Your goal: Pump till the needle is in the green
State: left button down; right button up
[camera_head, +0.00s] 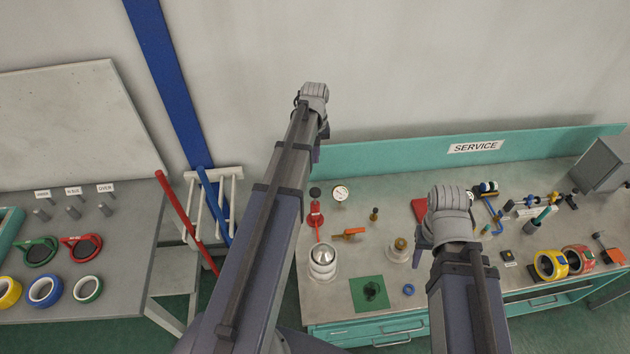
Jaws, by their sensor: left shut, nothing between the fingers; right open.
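A red hand pump (316,212) with a dark round knob stands at the left end of the service bench. A round white-faced gauge (340,192) is just right of it; its needle and any green zone are too small to read. My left gripper (317,157) is shut and empty, partly hidden by its wrist. It shows above the pump's knob in the picture, apart from it. My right gripper (421,242) is open and empty over the middle of the bench, largely hidden by its own wrist and arm.
The service bench (330,298) also holds a silver-domed cylinder (322,262), an orange-handled valve (349,234), a green square pad (369,293) and tape rolls (550,265). A grey table (130,230) with tape rolls stands at the left. A back panel (400,160) edges the bench.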

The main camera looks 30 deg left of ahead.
aim_at(315, 191)
pick_arm(q)
jog(key=shift+f, duration=0.15)
notch_tip(315, 191, down, 14)
jog(key=b, duration=1.4)
notch_tip(315, 191, down, 4)
jog(key=b, duration=0.4)
jog(key=shift+f+b, duration=0.25)
jog(key=shift+b, duration=0.15)
jog(key=shift+s+d+r, duration=0.1)
jog(key=shift+s+r, duration=0.05)
jog(key=shift+s, duration=0.05)
